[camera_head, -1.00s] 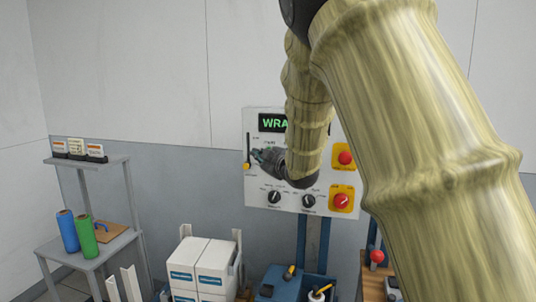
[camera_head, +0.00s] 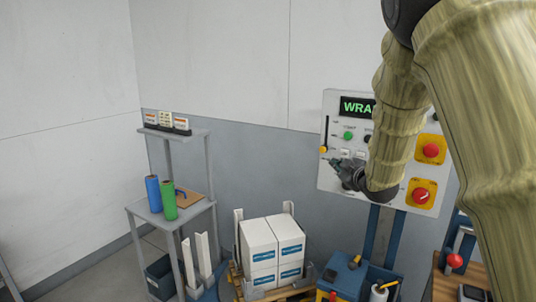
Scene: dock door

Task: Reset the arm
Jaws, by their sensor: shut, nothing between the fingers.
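My arm comes down from the top right and covers much of the right side of the head view. My gripper (camera_head: 343,168) is dark and points left, in front of the lower left part of a white control panel (camera_head: 334,203). Its fingers look closed, with nothing held. I cannot tell whether it touches the panel. The panel has a display (camera_head: 356,107) with green letters "WRA", the rest hidden by my arm. It also has a green button (camera_head: 348,136), a red button (camera_head: 431,151) and a red knob (camera_head: 421,196) on yellow plates, and a yellow slider (camera_head: 323,149).
A grey shelf stand (camera_head: 205,208) at left holds a blue roll (camera_head: 153,194), a green roll (camera_head: 169,200) and small boxes. White cartons (camera_head: 259,240) stand on a pallet in the lower middle. A blue tool bin (camera_head: 345,280) is below the panel. Floor at lower left is open.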

